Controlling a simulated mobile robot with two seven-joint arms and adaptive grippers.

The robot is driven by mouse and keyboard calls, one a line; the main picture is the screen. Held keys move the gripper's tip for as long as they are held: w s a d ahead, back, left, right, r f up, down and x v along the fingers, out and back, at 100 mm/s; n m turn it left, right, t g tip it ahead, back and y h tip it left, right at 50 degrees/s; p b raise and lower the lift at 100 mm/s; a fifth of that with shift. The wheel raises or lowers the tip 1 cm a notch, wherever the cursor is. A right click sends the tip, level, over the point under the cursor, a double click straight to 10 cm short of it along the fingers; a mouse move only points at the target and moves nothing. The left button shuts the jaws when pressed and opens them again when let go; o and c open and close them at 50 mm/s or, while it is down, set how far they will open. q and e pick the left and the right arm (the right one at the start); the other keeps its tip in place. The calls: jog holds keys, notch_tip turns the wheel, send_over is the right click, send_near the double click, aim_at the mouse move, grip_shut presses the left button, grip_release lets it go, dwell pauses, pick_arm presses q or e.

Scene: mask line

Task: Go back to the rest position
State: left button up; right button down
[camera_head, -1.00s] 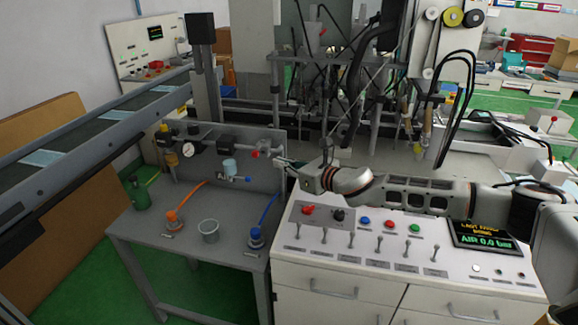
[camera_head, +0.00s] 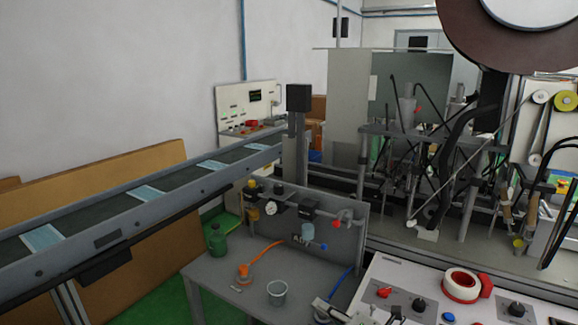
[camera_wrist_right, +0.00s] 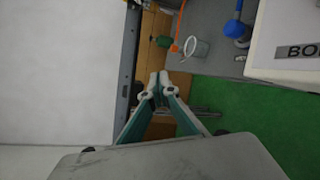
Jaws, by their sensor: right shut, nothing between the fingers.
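My right gripper shows in the right wrist view (camera_wrist_right: 158,82) with its two teal fingers meeting at their pale tips. It is shut and holds nothing. It points toward the grey bench (camera_wrist_right: 215,60), with green floor and a brown board behind the fingers. My left gripper is not in view.
The grey bench (camera_head: 215,272) carries a clear cup (camera_head: 277,292), a green bottle (camera_head: 216,240) and an orange connector (camera_head: 244,272). The white console (camera_head: 405,275) stands at right, with a red-and-white ring (camera_head: 462,285) on it. A conveyor (camera_head: 110,212) crosses the left.

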jog(key=s+a+f+m, duration=0.2)
jog(key=s+f+m, duration=0.4)
jog(key=m, duration=0.2)
jog(key=s+d+f+m+h, duration=0.3)
jog(key=s+d+f+m, duration=0.4)
jog(key=s+m, duration=0.2)
jog(key=s+d+f+m+g+h, duration=0.1)
jog(key=s+d+f+m+h, duration=0.2)
jog(key=s+d+f+m, duration=0.3)
jog(key=s+f+m, duration=0.2)
jog(key=s+m, duration=0.1)
jog(key=s, duration=0.2)
jog(key=shift+d+f+g+h, duration=0.25)
jog(key=shift+d+g+h, duration=0.05)
jog(key=shift+d, duration=0.05)
